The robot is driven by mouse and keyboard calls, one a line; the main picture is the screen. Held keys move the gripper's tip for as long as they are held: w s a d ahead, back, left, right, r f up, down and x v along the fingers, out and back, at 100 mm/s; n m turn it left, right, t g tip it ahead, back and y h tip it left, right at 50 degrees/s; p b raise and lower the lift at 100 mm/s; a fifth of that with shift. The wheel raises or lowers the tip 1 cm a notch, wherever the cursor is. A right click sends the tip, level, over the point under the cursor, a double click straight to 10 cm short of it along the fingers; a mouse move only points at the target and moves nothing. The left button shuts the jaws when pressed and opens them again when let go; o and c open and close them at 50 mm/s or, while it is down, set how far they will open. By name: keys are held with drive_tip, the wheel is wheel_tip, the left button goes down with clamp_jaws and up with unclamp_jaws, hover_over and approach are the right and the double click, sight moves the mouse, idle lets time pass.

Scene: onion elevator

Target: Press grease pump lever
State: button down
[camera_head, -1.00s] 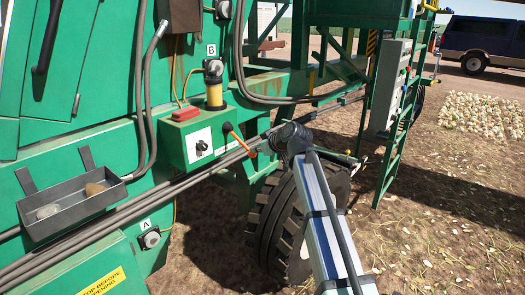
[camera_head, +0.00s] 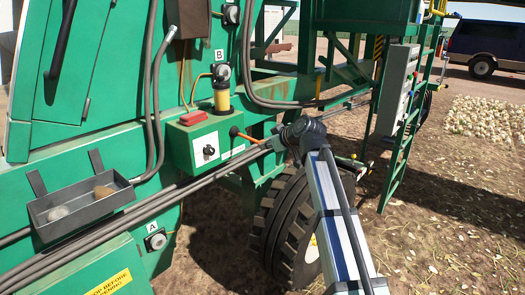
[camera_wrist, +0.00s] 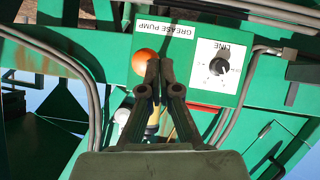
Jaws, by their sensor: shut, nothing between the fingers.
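The grease pump lever (camera_head: 250,138) is an orange rod that sticks out to the right from the side of a green box (camera_head: 186,146), sloping slightly downward. In the wrist view its round orange knob (camera_wrist: 145,61) sits just left of my fingertips, partly behind them. My gripper (camera_wrist: 160,66) is shut with nothing between the fingers. In the head view my gripper (camera_head: 274,143) is at the outer end of the lever. I cannot tell whether it touches the knob. The GREASE PUMP label (camera_wrist: 165,29) shows in the wrist view.
A LINE knob (camera_wrist: 218,66) is right of the fingers in the wrist view. A yellow cylinder (camera_head: 221,97) and a red block (camera_head: 194,117) are on the green box. Grey pipes (camera_head: 130,208) run below it, a tire (camera_head: 285,225) stands under my arm, and a ladder (camera_head: 402,150) is at right.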

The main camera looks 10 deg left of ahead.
drive_tip(key=b+v, duration=0.1)
drive_tip(key=v, duration=0.7)
drive_tip(key=shift+s+d+f, duration=0.2)
drive_tip(key=shift+d+f, duration=0.1)
drive_tip(key=shift+d, duration=0.1)
drive_tip(key=shift+w+d, duration=0.1)
